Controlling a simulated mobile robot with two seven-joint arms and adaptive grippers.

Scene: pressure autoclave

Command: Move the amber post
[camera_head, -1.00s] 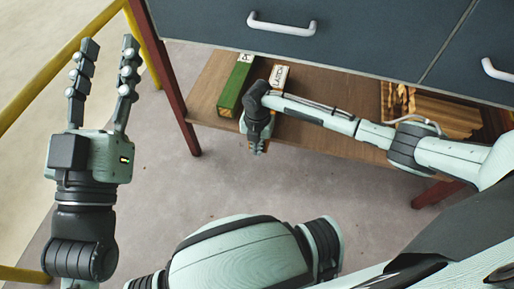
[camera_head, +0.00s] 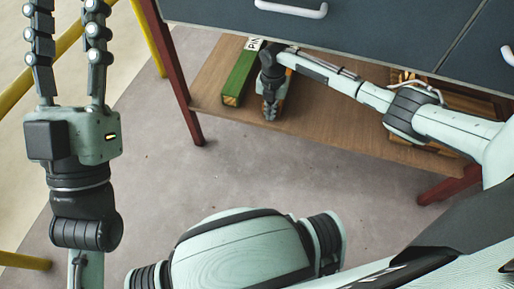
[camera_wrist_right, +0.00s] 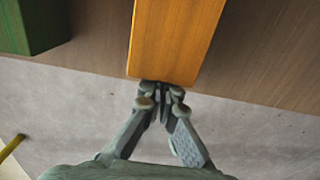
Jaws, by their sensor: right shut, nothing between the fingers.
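The amber post (camera_wrist_right: 176,40) lies flat on the wooden shelf and fills the top middle of the right wrist view. In the head view my right gripper hides most of it. My right gripper (camera_wrist_right: 160,95) is shut and empty, with its fingertips at the post's near end. They look to be touching it, or almost. In the head view this gripper (camera_head: 270,113) points down at the shelf's front edge. My left gripper (camera_head: 68,8) is open and empty at the upper left, away from the shelf.
A green post (camera_head: 239,76) lies left of the amber one. The shelf (camera_head: 330,122) sits under a dark drawer cabinet (camera_head: 380,30) with pale handles. A red leg (camera_head: 178,85) stands at the left. More wooden pieces lie at the right behind my arm. A yellow rail runs far left.

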